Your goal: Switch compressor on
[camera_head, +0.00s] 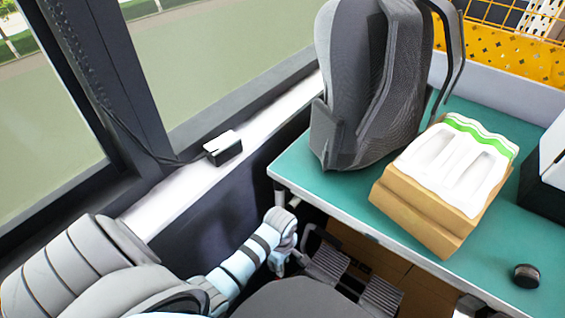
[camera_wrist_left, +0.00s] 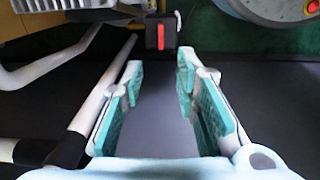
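In the left wrist view, a red rocker switch (camera_wrist_left: 161,37) sits on a small black box (camera_wrist_left: 153,46) at the top centre, apparently part of the compressor. My left gripper (camera_wrist_left: 158,75) is open, with its two teal-padded fingers apart and nothing between them. The switch lies just beyond the fingertips, roughly in line with the gap, and no contact shows. In the head view, my left arm reaches down beside the table, and its wrist (camera_head: 285,240) shows low in the middle. The switch cannot be made out there. My right gripper is not in view.
A light tubular handle (camera_wrist_left: 75,50) runs close along the left finger. A rounded grey body (camera_wrist_left: 270,10) is at the upper right. In the head view, the teal table (camera_head: 300,165) carries a grey backpack (camera_head: 365,90) and a cardboard box (camera_head: 425,212); its edge is near my arm.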

